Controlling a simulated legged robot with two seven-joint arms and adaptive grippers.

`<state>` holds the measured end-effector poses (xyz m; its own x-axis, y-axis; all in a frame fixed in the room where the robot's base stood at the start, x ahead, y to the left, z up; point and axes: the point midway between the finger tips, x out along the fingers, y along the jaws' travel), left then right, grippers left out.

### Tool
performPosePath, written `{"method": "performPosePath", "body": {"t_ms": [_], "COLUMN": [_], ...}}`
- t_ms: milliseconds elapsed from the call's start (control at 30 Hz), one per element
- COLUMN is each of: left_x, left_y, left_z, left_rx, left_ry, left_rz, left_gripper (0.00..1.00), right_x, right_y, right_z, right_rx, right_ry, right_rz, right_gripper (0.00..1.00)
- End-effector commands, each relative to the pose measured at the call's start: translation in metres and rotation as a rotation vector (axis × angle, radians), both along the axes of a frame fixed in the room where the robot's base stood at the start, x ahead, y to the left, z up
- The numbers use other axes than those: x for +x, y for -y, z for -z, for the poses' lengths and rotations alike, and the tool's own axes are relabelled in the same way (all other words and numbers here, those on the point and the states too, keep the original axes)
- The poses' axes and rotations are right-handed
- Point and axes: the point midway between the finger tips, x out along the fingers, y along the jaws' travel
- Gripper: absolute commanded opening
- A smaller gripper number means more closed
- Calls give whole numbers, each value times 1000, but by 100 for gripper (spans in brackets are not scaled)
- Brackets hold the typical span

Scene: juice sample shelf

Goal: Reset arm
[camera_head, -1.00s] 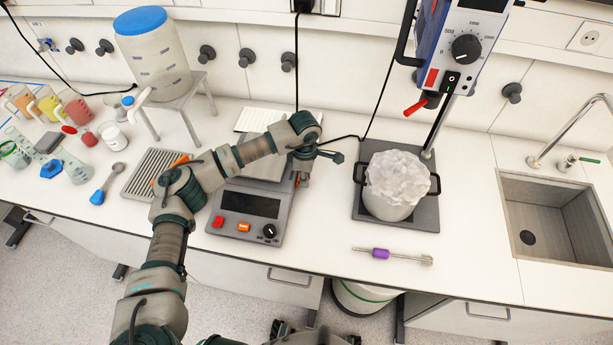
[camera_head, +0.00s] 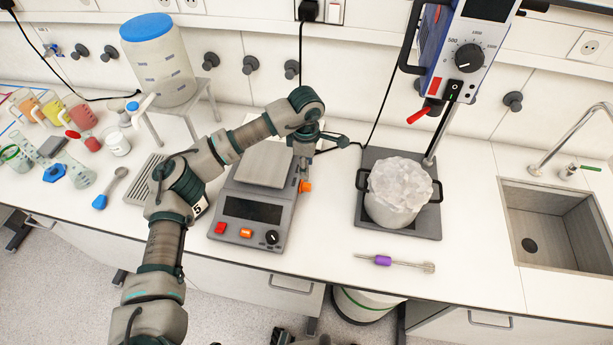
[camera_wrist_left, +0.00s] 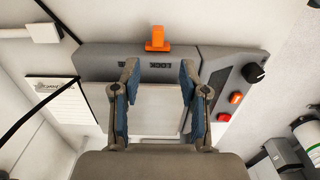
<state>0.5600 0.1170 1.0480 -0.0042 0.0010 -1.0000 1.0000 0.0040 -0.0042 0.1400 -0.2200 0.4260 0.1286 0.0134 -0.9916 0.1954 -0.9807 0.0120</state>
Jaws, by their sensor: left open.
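My left arm reaches in from the lower left over the bench. Its gripper (camera_head: 303,165) hangs near the right edge of the grey balance (camera_head: 254,235), around the height of its plate. In the left wrist view the two blue-padded fingers (camera_wrist_left: 156,105) are apart with nothing between them. The balance's flat metal plate (camera_wrist_left: 155,108) lies beneath them. An orange tab (camera_wrist_left: 157,40) sits on the balance's edge and shows in the head view too (camera_head: 305,186). My right gripper is not in view.
A beaker of white chunks (camera_head: 398,195) stands right of the balance under a stirrer (camera_head: 465,50). A purple-handled tool (camera_head: 383,260) lies in front. A sink (camera_head: 555,225) is at right. A large blue-lidded container (camera_head: 160,65) and several small vessels stand at left.

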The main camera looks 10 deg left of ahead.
Motion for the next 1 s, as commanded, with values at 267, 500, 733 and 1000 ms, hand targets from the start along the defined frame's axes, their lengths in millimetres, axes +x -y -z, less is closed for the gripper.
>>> {"method": "performPosePath", "body": {"t_ms": [267, 500, 733, 1000], "left_x": [0, 0, 0, -1], "left_y": [0, 0, 0, 0], "left_z": [-24, -25, -25, -74], "left_rx": [-1, -1, -1, -1], "left_ry": [-1, -2, -1, 15], "left_rz": [0, 0, 0, 0], "left_gripper": [44, 44, 44, 44], "right_x": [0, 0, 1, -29], "right_y": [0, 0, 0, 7], "right_z": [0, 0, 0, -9], "right_rx": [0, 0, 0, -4], "right_ry": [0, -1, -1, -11], "right_rz": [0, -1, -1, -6], "right_gripper": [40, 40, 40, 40]}}
